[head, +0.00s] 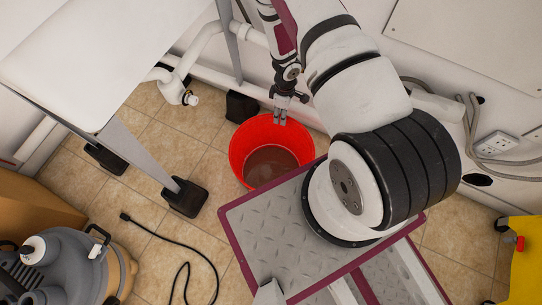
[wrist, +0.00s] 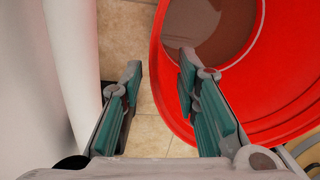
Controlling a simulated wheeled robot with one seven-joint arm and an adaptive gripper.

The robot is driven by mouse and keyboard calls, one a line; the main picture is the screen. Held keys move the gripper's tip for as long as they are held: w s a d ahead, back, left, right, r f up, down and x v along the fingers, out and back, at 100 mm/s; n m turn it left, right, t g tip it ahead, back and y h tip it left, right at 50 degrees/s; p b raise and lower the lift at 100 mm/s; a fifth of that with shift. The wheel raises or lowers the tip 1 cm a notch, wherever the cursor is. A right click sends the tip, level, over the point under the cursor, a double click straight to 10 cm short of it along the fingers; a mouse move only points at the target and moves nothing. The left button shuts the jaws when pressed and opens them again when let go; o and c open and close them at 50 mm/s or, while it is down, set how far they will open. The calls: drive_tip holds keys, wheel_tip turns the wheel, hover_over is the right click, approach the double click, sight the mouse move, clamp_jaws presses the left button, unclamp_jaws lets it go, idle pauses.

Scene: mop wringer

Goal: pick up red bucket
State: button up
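The red bucket (head: 240,150) stands upright on the tiled floor, with brownish liquid inside, beside my base in the head view. In the wrist view the bucket (wrist: 285,120) fills the upper right. My gripper (head: 281,120) is over the bucket's far rim in the head view. In the wrist view my gripper (wrist: 158,80) has its two teal-padded fingers apart with nothing held. The bucket's left rim shows between the fingers, closer to the right finger, which overlaps the bucket's inside. Whether a finger touches the wall I cannot tell.
A white table (head: 90,60) with grey legs stands at left. White pipes (head: 200,40) run along the wall behind the bucket. A grey vacuum cleaner (head: 75,265) and a black cable (head: 190,250) are on the floor at lower left. A yellow object (head: 522,260) is at right.

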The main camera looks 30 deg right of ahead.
wheel_tip(320, 180, down, 2)
drive_tip(key=shift+a+f+b, duration=0.1)
drive_tip(key=shift+b, duration=0.2)
drive_tip(key=shift+s+d+f+b, duration=0.1)
drive_tip(key=shift+s+f+b, duration=0.1)
drive_tip(key=shift+f+b, duration=0.85)
drive_tip(key=shift+s+d+f+b, duration=0.15)
drive_tip(key=shift+f+b, duration=0.4)
drive_tip(key=shift+f, duration=1)
drive_tip(key=shift+r, duration=0.1)
clamp_jaws()
drive_tip(key=shift+a, duration=0.1)
